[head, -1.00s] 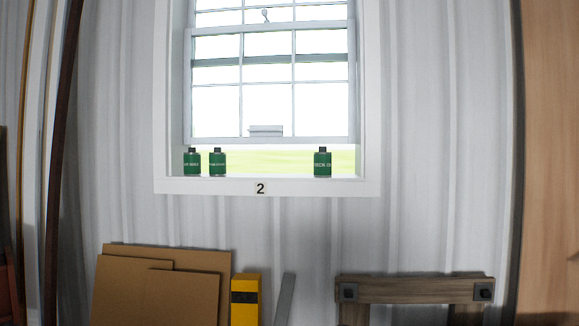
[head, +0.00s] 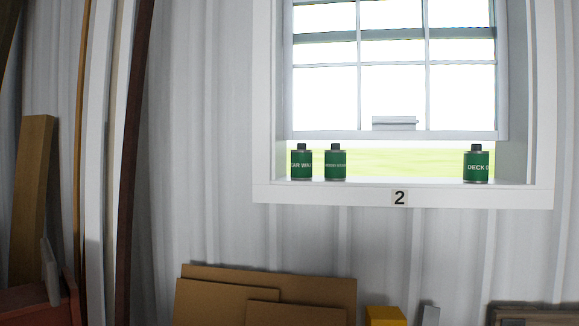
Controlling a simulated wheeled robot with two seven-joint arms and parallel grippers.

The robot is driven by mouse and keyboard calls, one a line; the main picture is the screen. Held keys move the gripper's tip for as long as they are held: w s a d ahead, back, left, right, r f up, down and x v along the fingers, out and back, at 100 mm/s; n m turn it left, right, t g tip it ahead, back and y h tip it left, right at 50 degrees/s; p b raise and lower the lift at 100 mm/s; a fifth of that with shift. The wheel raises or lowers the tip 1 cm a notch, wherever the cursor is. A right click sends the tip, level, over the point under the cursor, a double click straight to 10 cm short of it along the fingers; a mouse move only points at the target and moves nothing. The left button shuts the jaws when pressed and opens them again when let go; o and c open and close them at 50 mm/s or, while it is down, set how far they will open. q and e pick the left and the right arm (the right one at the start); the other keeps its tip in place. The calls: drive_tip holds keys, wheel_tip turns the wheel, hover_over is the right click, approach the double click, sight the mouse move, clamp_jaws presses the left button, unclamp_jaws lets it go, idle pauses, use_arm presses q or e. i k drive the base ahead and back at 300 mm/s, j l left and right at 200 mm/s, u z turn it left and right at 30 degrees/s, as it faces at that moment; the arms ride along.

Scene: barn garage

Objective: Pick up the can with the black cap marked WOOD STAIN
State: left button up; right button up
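Three green cans with black caps stand upright on the white window sill (head: 430,193). The left can (head: 301,163) has a label that reads roughly "AR WA", cut off at its edges. The middle can (head: 335,164) stands close beside it; its small label is blurred and looks like "WOOD STAIN". The right can (head: 476,166) stands well apart from them and reads "DECK O", cut off at the edge. Neither of my grippers is in view.
A sign "2" (head: 399,198) is on the sill's front. Below the window lean brown boards (head: 215,300), a yellow object (head: 385,316) and a wooden frame (head: 535,314). Tall planks (head: 135,150) stand at the left, by a red object (head: 30,305). Sill space between the middle and right cans is clear.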

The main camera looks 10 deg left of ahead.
sight(335, 168)
drive_tip(key=i+j, duration=0.1)
drive_tip(key=j, duration=0.15)
drive_tip(key=i+j+z, duration=0.1)
drive_tip(key=l, duration=0.15)
drive_tip(key=i+j+z, duration=0.25)
drive_tip(key=i+j, duration=0.15)
drive_tip(key=i+j+z, duration=0.25)
drive_tip(key=j, duration=0.3)
drive_tip(key=i, duration=0.05)
